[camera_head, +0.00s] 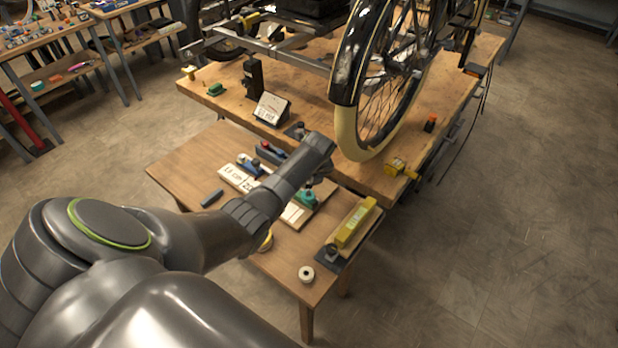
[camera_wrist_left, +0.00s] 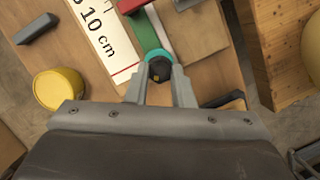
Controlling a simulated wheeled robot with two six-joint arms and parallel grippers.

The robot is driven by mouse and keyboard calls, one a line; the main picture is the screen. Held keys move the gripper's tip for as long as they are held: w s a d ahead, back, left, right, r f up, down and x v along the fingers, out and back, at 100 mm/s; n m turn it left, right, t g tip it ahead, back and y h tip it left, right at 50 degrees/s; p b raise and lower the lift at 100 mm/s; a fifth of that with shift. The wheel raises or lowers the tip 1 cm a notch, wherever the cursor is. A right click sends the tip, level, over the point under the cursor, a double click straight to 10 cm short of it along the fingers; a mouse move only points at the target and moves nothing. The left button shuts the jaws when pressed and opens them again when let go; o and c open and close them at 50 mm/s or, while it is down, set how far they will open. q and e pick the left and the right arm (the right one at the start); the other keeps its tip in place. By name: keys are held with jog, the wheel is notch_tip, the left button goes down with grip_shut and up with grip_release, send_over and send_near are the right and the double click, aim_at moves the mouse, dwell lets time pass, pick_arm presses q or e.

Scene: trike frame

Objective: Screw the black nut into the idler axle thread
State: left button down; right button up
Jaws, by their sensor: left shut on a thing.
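My left arm reaches over the small table, and its gripper (camera_head: 320,172) is low over the tools there. In the left wrist view the two fingers (camera_wrist_left: 161,78) are shut on a small dark nut (camera_wrist_left: 159,69), which looks black. A teal round part (camera_wrist_left: 158,54) shows right behind the nut; I cannot tell whether they touch. The trike frame (camera_head: 300,55) with its large wheel (camera_head: 345,120) stands on the wooden workbench beyond. I cannot make out the idler axle thread. My right gripper is not in view.
The small table (camera_head: 185,160) holds a white ruler card (camera_wrist_left: 95,30), a yellow round container (camera_wrist_left: 60,90), a yellow level-like block (camera_head: 355,222) and a white roll (camera_head: 306,273). The workbench (camera_head: 215,95) edge is close beyond. Open floor lies to the right.

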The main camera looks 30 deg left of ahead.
aim_at(310, 185)
pick_arm(q)
jog(key=shift+f, duration=0.4)
jog(key=shift+p, duration=0.7)
dwell(1.4)
jog(key=shift+f+b, duration=1.05)
jog(key=shift+f, duration=0.3)
jog(key=c, duration=1.2)
grip_release()
jog(key=shift+o, duration=0.2)
